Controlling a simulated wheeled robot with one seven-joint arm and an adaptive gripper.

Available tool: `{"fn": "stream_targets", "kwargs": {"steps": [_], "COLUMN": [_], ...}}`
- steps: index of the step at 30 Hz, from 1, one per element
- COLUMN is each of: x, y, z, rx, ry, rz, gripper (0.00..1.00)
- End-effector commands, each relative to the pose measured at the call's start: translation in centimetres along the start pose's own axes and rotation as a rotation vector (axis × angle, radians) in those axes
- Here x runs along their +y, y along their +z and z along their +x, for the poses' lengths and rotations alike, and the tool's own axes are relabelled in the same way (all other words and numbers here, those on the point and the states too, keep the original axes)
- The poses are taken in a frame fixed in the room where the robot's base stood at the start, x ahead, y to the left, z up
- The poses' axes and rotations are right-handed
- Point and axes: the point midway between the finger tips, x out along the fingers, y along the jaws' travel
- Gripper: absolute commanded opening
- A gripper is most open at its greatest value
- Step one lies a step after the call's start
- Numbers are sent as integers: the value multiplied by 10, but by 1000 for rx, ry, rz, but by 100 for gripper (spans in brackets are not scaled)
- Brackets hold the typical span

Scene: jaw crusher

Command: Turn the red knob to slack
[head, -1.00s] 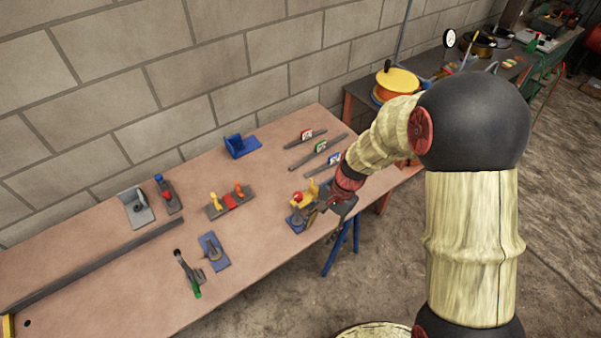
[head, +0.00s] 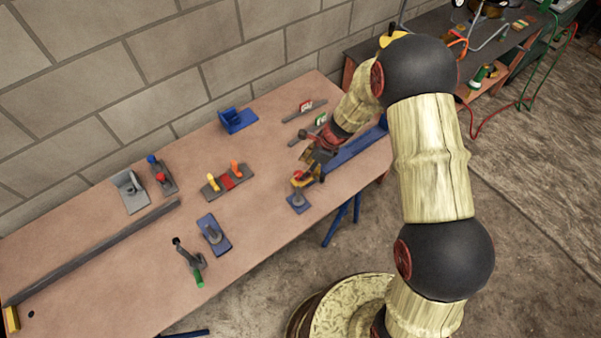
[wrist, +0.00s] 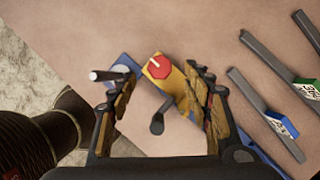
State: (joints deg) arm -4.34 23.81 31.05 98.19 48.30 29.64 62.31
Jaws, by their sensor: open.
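A red knob (wrist: 158,66) with a white line on its face sits on a yellow body (wrist: 176,84) in the wrist view. The line points toward the upper left. The yellow body stands on a blue base (head: 298,203) near the table's front right. My gripper (wrist: 160,88) is open above it, with one finger on each side of the yellow body and the knob between and slightly beyond the fingertips. I cannot tell whether a finger touches the body. In the head view my gripper (head: 312,164) partly covers the yellow body.
A dark rod with a pale end (wrist: 104,75) lies by the left finger. Tagged grey bars (wrist: 268,105) lie to the right. Other fixtures, including a blue plate with a grey post (head: 213,234) and a green-handled clamp (head: 190,260), stand left. The brick wall (head: 185,70) is behind.

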Motion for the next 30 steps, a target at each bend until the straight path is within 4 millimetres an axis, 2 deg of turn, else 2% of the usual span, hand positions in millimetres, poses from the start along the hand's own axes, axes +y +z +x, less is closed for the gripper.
{"fn": "stream_targets", "kwargs": {"steps": [3, 10, 21, 30], "x": [0, 0, 0, 0], "y": [-1, 0, 0, 0], "z": [22, 46, 50, 50], "rx": [0, 0, 0, 0], "ry": [2, 1, -1, 0], "rz": [0, -2, -2, -2], "gripper": [50, 50, 49, 32]}}
